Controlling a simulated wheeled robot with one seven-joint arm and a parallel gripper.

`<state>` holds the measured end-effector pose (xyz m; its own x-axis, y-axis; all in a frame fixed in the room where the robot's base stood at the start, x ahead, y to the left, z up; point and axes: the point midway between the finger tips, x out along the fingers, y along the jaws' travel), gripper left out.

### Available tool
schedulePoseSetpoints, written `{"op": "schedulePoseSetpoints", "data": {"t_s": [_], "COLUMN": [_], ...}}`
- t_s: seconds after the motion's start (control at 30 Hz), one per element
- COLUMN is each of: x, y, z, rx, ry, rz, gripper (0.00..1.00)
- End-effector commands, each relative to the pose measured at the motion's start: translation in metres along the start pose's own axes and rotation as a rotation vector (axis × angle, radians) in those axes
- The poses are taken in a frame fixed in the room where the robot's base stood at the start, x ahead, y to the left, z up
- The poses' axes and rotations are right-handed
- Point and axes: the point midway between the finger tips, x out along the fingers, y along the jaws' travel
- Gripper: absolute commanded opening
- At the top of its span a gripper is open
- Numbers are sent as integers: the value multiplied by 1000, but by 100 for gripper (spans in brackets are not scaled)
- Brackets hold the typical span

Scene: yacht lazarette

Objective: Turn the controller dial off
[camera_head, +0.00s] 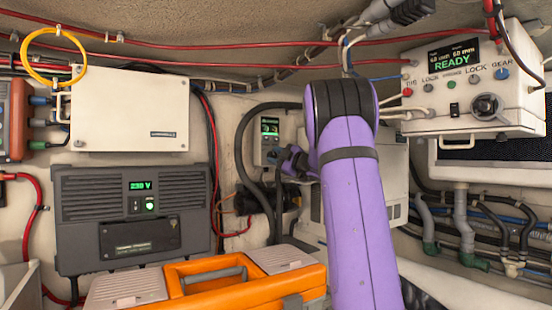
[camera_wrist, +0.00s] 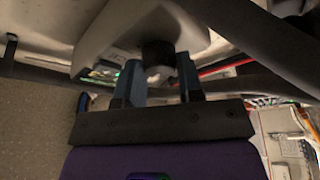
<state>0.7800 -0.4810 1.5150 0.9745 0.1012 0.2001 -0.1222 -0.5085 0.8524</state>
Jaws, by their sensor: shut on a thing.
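The controller is a small pale box (camera_head: 269,131) with a lit green display, on the back wall in the head view. My gripper (camera_head: 287,158) is at its lower front and hides the dial there. In the wrist view a dark round dial (camera_wrist: 158,53) sticks out from the pale housing (camera_wrist: 125,28). The two blue-grey fingers of my gripper (camera_wrist: 159,73) stand on either side of the dial and are shut on it. The dial's pointer and markings cannot be made out.
A white panel (camera_head: 470,90) reading READY, with several knobs, hangs at upper right. A dark unit (camera_head: 88,225) showing 230 V and a white box (camera_head: 130,110) are at left. An orange toolbox (camera_head: 245,290) stands in front below. Black hoses (camera_head: 243,150) run beside the controller.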

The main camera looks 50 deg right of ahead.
Motion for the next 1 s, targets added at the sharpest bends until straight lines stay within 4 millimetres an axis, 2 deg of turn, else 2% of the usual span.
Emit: {"op": "schedulePoseSetpoints", "data": {"t_s": [0.6,1.0], "x": [1,1], "y": [2,2], "z": [-1,-1], "rx": [-525,-732], "ry": [1,2], "rz": [-218,-305], "gripper": [10,10]}}
